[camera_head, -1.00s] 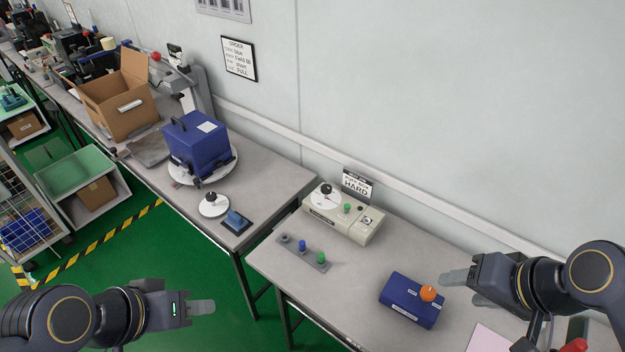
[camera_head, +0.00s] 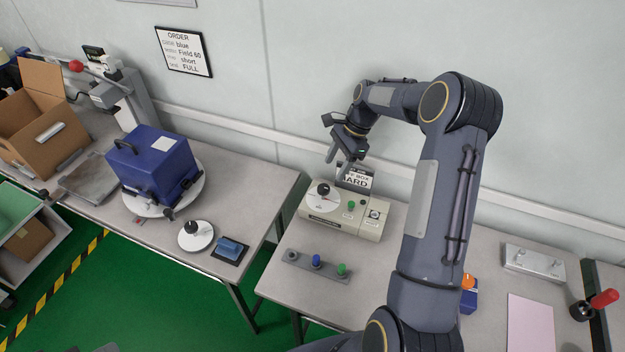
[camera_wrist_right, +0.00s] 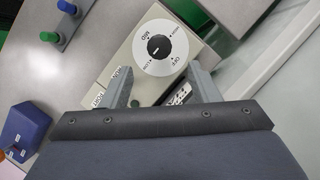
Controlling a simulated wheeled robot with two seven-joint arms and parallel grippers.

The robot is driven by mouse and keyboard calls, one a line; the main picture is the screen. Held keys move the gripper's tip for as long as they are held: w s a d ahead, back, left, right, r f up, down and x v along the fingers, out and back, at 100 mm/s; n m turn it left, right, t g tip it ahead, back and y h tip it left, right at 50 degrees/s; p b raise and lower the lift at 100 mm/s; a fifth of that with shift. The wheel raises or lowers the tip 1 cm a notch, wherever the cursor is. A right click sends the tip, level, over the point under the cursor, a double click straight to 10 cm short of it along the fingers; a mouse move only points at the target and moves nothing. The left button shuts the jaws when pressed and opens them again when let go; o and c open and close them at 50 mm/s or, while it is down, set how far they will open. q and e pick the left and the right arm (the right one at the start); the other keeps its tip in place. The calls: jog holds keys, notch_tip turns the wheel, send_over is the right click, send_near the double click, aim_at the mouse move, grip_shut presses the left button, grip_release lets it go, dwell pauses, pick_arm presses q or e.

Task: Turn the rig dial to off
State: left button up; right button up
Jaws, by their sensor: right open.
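The rig is a beige box (camera_head: 345,222) at the back of the right table. Its white round dial plate (camera_head: 320,203) carries a black knob (camera_head: 323,190). In the right wrist view the dial plate (camera_wrist_right: 178,32) reads LOW, MID, HIGH and OFF. The knob (camera_wrist_right: 159,47) has a small white mark that appears to face LOW. My right gripper (camera_head: 338,160) is above and behind the box, pointing down. In the wrist view its fingers (camera_wrist_right: 163,85) are open and empty, short of the dial, with the knob beyond the gap. Only a grey sliver, likely my left gripper (camera_head: 106,348), shows at the bottom edge.
A sign (camera_head: 355,178) stands behind the box, close to my right gripper. A green button (camera_head: 351,205) is beside the dial. A grey strip with coloured knobs (camera_head: 316,268) lies in front.

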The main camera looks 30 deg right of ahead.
aim_at(324, 187)
jog(key=b+x, duration=0.5)
jog(key=x, duration=0.2)
jog(key=shift+f, duration=0.25)
jog(key=shift+a, duration=0.1)
jog(key=shift+r, duration=0.1)
jog(key=c, duration=1)
jog(key=shift+o, duration=0.2)
jog(key=shift+n, duration=0.3)
